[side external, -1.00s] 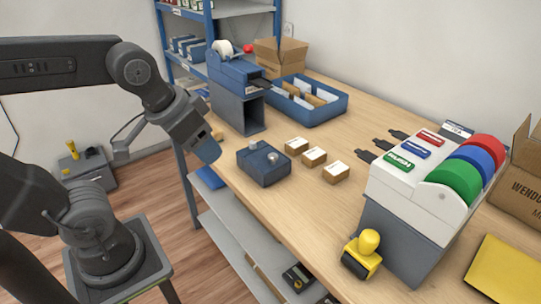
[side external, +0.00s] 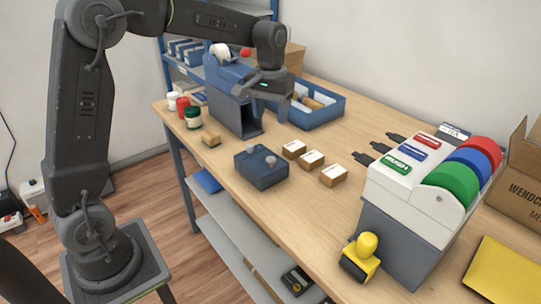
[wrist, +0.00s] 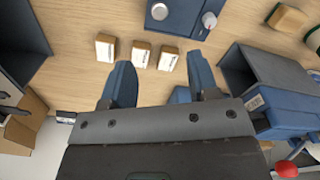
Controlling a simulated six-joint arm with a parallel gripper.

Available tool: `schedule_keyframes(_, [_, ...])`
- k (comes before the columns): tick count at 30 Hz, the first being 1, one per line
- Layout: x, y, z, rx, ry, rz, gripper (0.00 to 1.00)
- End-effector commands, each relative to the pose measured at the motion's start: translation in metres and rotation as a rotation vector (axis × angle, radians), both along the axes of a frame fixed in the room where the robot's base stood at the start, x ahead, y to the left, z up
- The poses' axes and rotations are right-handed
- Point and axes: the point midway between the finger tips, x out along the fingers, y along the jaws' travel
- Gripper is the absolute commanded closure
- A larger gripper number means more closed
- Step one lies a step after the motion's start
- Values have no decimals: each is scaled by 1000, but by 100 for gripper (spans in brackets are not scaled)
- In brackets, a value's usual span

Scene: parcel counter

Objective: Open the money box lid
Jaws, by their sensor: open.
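The money box is a small dark blue box with round grey knobs on top (side external: 261,168); it appears shut and sits near the counter's front edge. In the wrist view the money box (wrist: 180,16) is at the top, partly cut off by the frame. My gripper (side external: 280,100) is above the counter, behind the money box and beside the blue dispenser, apart from the box. In the wrist view my gripper (wrist: 159,78) has its two blue-tipped fingers spread, with nothing seen held between them.
Three small cartons (side external: 312,160) stand right of the money box. A tall blue-grey dispenser (side external: 232,108) stands behind it, close to my gripper. A blue tray (side external: 325,117) lies behind. A white label station (side external: 411,185) and yellow stamp (side external: 360,258) are at right.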

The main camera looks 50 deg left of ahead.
Motion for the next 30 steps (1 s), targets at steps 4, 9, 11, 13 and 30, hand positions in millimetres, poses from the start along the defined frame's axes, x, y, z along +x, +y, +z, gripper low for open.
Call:
schedule_keyframes(4, [-1,0,-25,-1,5,-1,45])
schedule_keyframes(9, [-1,0,-60,-1,5,-2,45])
schedule_keyframes(11, [-2,0,-73,-1,5,-2,45])
schedule_keyframes(13, [-2,-1,-86,-1,4,-2,45])
schedule_keyframes(30, [-1,0,-130,0,-2,-3,45])
